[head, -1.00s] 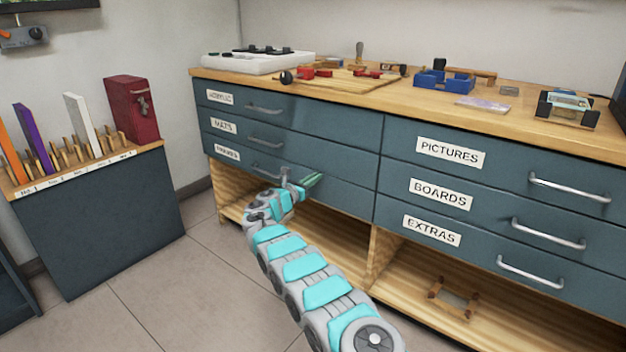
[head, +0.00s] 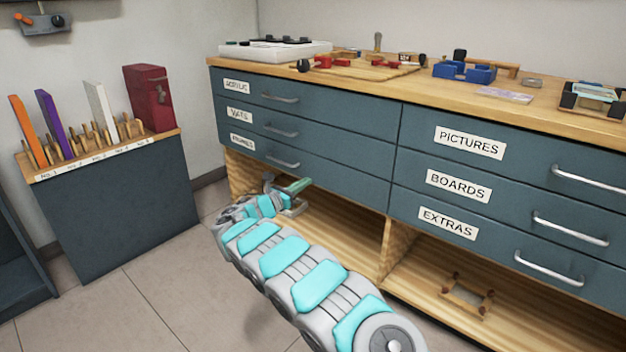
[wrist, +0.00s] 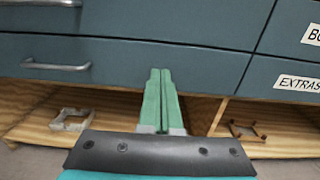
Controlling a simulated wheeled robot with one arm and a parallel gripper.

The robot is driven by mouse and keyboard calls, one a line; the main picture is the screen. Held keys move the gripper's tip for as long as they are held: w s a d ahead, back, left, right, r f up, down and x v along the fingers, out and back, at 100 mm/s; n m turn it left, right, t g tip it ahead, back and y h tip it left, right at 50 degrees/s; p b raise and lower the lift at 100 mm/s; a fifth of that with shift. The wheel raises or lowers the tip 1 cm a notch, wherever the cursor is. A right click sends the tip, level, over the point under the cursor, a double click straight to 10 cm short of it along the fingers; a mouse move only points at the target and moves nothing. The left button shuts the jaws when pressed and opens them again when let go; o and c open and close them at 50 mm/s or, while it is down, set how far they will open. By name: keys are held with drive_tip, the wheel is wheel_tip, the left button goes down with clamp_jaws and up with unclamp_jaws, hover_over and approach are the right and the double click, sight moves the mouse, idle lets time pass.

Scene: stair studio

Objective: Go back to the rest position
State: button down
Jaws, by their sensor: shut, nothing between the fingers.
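My gripper (head: 297,187) has green fingers and is low in front of the left drawers, below the bottom left drawer's handle (head: 283,161). In the wrist view its two fingers (wrist: 161,88) lie side by side, shut with nothing between them, pointing at the drawer fronts. My arm stretches from the lower right of the head view toward the cabinet (head: 330,125). All the drawers in view are closed.
The wooden top (head: 550,98) carries a white device (head: 275,50), a blue tray (head: 463,72) and tools. An open shelf below holds a small wooden frame (head: 467,294). A rack with colored boards (head: 105,200) stands at left. The tiled floor between is clear.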

drive_tip(key=s+d+r+m+g+h, duration=0.1)
drive_tip(key=s+d+r+m+g, duration=0.25)
drive_tip(key=s+d, duration=0.45)
drive_tip(key=s+d+r+m+g, duration=0.3)
drive_tip(key=s+d+m, duration=0.25)
drive_tip(key=d, duration=0.45)
drive_tip(key=s+d+r+m+g+h, duration=0.1)
drive_tip(key=s+d+r+m+g, duration=0.3)
drive_tip(key=s+d, duration=0.45)
drive_tip(key=s+d+f+m+g+y, duration=0.1)
drive_tip(key=s+m+g+y, duration=0.15)
drive_tip(key=s, duration=0.65)
drive_tip(key=s+d+f+m+g+y+p, duration=0.15)
drive_tip(key=s+m, duration=0.25)
drive_tip(key=s, duration=0.5)
drive_tip(key=s+d+f+m+g+y, duration=0.1)
drive_tip(key=s+m+y, duration=0.2)
drive_tip(key=s, duration=0.6)
drive_tip(key=s+a+f+m+y, duration=0.2)
drive_tip(key=s+a, duration=0.4)
drive_tip(key=s, duration=0.3)
drive_tip(key=s+a+f+m+y, duration=0.2)
drive_tip(key=s+a+m+y, duration=0.1)
drive_tip(key=s+a, duration=0.3)
drive_tip(key=s+y, duration=0.1)
drive_tip(key=s, duration=0.1)
drive_tip(key=shift+s+a+f+y, duration=0.2)
drive_tip(key=shift+s+a+y, duration=0.1)
drive_tip(key=shift+s+a, duration=0.1)
drive_tip(key=shift+m, duration=0.25)
